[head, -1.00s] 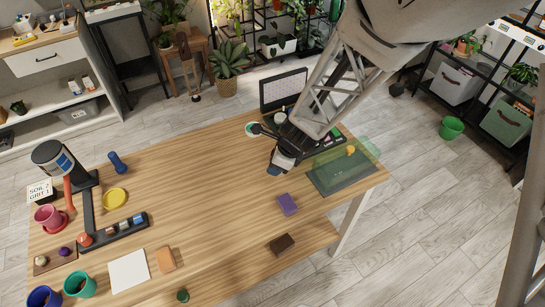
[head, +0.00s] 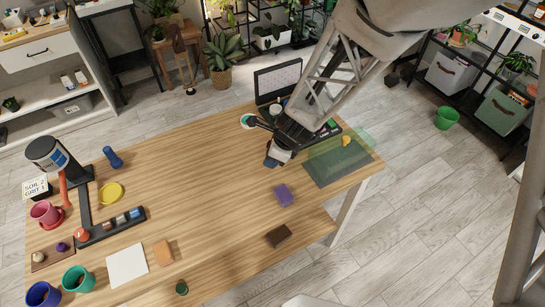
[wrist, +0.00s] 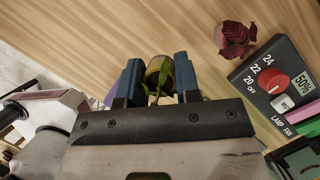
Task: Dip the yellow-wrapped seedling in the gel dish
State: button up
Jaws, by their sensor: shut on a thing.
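My gripper (wrist: 156,75) has blue fingers, shut on a seedling (wrist: 160,88) with thin green stems and leaves. The seedling's round end, dull yellow-olive, shows between the fingertips; I cannot clearly make out its wrap. In the head view my gripper (head: 272,160) is over the table's back middle, and the seedling is mostly hidden. A yellow saucer-like dish (head: 110,194) lies at the left.
A dark tray under a clear green cover (head: 318,146) stands right of my gripper. A control panel with a red dial (wrist: 275,84) and a dark red plant (wrist: 236,40) are close by. A purple block (head: 284,195) and brown block (head: 278,236) lie nearer. The middle table is clear.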

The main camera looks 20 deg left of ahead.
jog(key=w+a, duration=0.4)
jog(key=w, duration=0.2)
jog(key=w+a+r, duration=0.1)
jog(key=w+a, duration=0.4)
jog(key=w, duration=0.2)
jog(key=w+a+r, duration=0.1)
jog(key=w+a, duration=0.4)
jog(key=w, duration=0.1)
jog(key=shift+w+a, duration=0.15)
jog(key=shift+w, duration=0.05)
jog(key=shift+f, duration=0.2)
jog(key=shift+f, duration=2.3)
jog(key=shift+f, duration=0.5)
jog(key=shift+r, duration=0.15)
jog(key=shift+r, duration=2.9)
